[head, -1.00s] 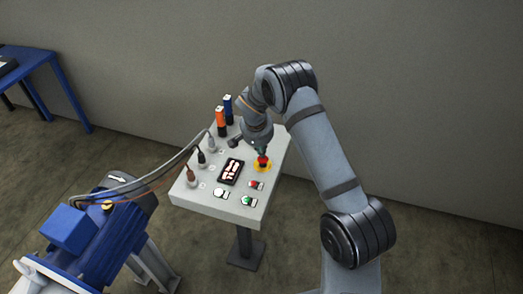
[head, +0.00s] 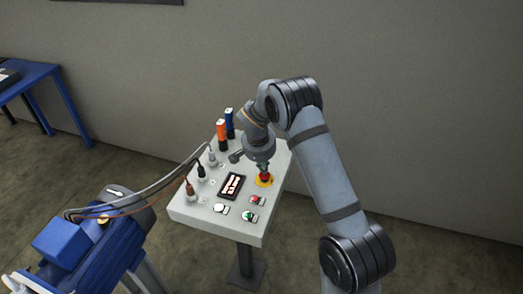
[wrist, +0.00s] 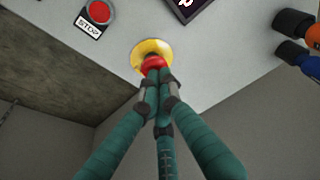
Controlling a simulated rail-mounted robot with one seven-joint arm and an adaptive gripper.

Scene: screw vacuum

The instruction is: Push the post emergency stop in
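The emergency stop is a red mushroom button on a yellow round base (head: 264,181) near the right edge of the grey control post (head: 225,228). In the wrist view its red cap (wrist: 154,63) sits directly at my fingertips, with the yellow base (wrist: 146,47) around it. My gripper (head: 264,168) is above the button, its green fingers drawn together. In the wrist view the fingers (wrist: 157,76) meet at their tips over the cap's near edge. They appear to touch it, and nothing shows between them. How far the button is pressed cannot be told.
On the post are a dark display (head: 231,186), a red stop button (head: 256,199), a green button (head: 249,216), a white button (head: 220,208) and several cable plugs. Orange (head: 221,134) and blue (head: 229,123) cylinders stand at the back. A blue pump (head: 85,250) stands left.

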